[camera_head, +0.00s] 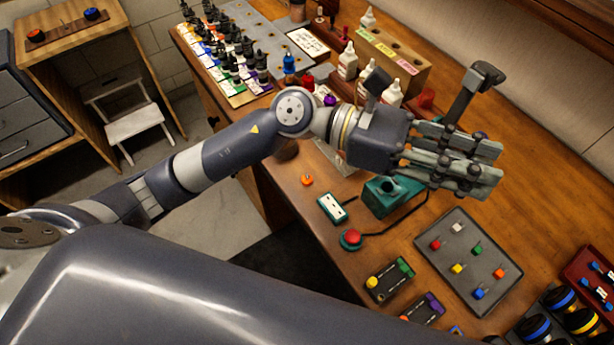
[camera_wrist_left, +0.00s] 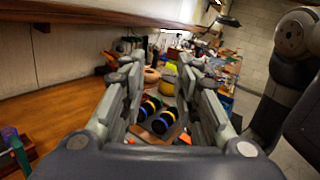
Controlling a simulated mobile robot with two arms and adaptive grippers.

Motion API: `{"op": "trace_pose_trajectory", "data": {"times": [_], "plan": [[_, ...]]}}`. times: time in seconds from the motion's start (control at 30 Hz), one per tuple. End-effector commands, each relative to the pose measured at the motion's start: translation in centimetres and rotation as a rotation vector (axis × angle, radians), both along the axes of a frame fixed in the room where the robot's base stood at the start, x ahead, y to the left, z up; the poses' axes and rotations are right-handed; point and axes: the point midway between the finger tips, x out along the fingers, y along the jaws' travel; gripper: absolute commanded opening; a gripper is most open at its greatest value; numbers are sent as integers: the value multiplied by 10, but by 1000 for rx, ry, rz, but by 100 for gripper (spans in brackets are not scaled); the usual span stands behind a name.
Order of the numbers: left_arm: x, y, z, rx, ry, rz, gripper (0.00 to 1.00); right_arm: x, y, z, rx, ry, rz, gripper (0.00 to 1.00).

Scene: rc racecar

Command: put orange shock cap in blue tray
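A small orange round piece (camera_head: 307,180), which looks like the orange shock cap, lies on the wooden bench near its front edge. My left gripper (camera_head: 482,160) is above the bench, to the right of this piece and well apart from it. In the left wrist view the two fingers of this gripper (camera_wrist_left: 160,75) stand apart with nothing held between them. I cannot clearly make out a blue tray. A small blue round item (camera_head: 91,14) sits on the wooden side table at the upper left; I cannot tell if it is a tray. My right gripper is not in view.
A teal device (camera_head: 386,196) stands below my left wrist. A red button (camera_head: 351,238) and a grey mat (camera_head: 437,256) with small coloured parts lie nearby. White bottles (camera_head: 347,62) and a wooden rack (camera_head: 392,59) stand behind. Black wheels (camera_head: 535,328) are at the lower right.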

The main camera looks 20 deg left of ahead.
Motion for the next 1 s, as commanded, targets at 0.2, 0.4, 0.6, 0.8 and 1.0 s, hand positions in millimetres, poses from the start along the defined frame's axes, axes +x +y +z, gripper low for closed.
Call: {"op": "trace_pose_trajectory", "data": {"times": [0.2,0.4,0.6,0.8,1.0], "plan": [[3,37,-104,517,-425,-216,29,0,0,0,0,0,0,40],[48,132,-165,1014,-677,-397,29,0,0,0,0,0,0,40],[86,219,-172,1371,-754,-515,29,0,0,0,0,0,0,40],[95,249,-175,1486,-755,-556,29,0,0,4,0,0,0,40],[94,249,-206,1485,-753,-557,29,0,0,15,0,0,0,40]]}}
